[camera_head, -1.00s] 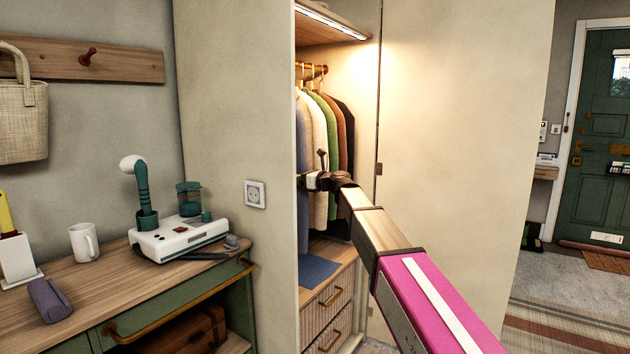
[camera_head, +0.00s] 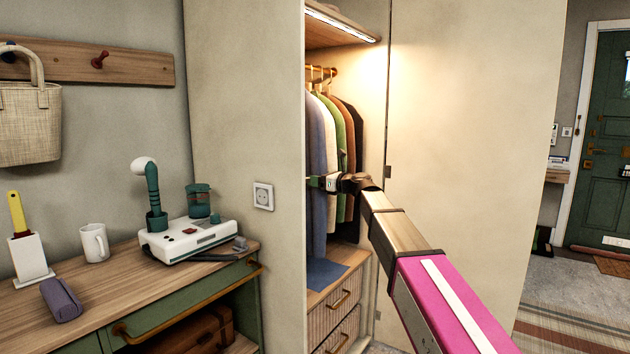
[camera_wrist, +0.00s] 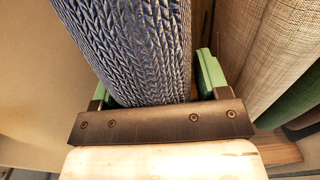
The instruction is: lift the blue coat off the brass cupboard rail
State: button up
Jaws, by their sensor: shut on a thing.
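The blue coat (camera_head: 318,150) hangs at the left end of the row in the open cupboard, partly cut off by the cupboard's side panel. The brass rail (camera_head: 322,72) runs above it with several hangers on it. In the wrist view the coat's knitted blue cloth (camera_wrist: 135,45) fills the space between the green fingers of my gripper (camera_wrist: 155,85). My gripper is shut on the coat, and it also shows in the head view (camera_head: 322,183) at the coat's lower half. The coat's hanger hook is too small to tell clearly against the rail.
A cream coat (camera_head: 330,130) hangs close beside the blue one, then green (camera_head: 340,125), brown and black coats. A blue cloth (camera_head: 324,272) lies on the cupboard floor above the drawers. The cupboard's side panel (camera_head: 245,130) stands close on the left.

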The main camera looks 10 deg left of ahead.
jog(key=v, duration=1.9)
jog(key=shift+d, duration=0.2)
dwell(1.1)
jog(key=shift+s, duration=0.15)
